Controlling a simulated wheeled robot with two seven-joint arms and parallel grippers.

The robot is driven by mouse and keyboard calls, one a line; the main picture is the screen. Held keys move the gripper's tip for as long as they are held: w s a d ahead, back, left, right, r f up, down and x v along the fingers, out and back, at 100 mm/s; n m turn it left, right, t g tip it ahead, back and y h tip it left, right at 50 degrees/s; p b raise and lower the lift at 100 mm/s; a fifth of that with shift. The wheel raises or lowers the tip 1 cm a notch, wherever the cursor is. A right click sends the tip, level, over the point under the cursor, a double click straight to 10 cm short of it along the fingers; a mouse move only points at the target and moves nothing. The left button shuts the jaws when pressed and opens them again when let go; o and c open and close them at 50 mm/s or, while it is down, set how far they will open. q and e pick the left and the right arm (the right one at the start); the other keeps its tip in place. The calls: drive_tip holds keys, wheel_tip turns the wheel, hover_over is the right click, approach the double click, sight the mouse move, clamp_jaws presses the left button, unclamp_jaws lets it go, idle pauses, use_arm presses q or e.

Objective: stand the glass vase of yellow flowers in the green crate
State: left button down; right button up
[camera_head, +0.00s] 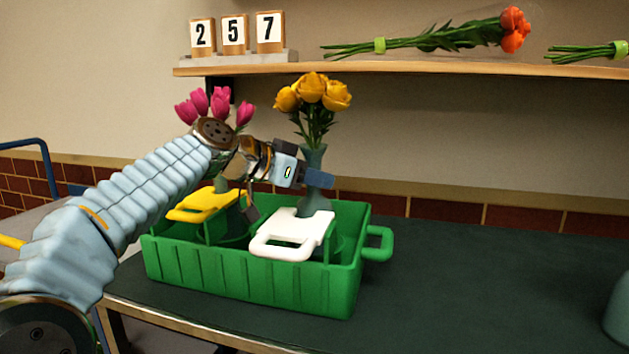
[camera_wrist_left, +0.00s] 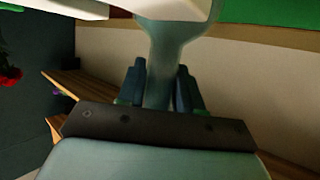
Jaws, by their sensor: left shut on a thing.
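The glass vase (camera_head: 315,202) is a translucent grey-green, with yellow flowers (camera_head: 314,93) upright in its top. My left gripper (camera_head: 316,177) is shut around the vase's narrow middle. The vase is upright over the right part of the green crate (camera_head: 250,280), at the back edge of a white handled panel (camera_head: 285,235). In the left wrist view the vase (camera_wrist_left: 172,40) passes between the fingers and widens toward the white panel (camera_wrist_left: 155,8). I cannot tell whether its base rests on anything. My right gripper is not in view.
The shelf (camera_head: 420,67) above holds number blocks (camera_head: 233,34) and orange flowers (camera_head: 512,30).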

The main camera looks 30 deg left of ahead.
sight(307, 190)
use_arm(q)
drive_tip(key=shift+f+b, duration=0.6)
drive_tip(key=shift+f, duration=0.8)
drive_tip(key=c, duration=0.7)
unclamp_jaws()
drive_tip(key=shift+o, duration=0.2)
drive_tip(key=shift+f, duration=0.15)
drive_tip(key=r+v, duration=0.2)
drive_tip(key=v, duration=1.3)
drive_tip(key=shift+w+r, duration=0.25)
drive_tip(key=shift+w, duration=0.05)
drive_tip(key=shift+d, duration=0.1)
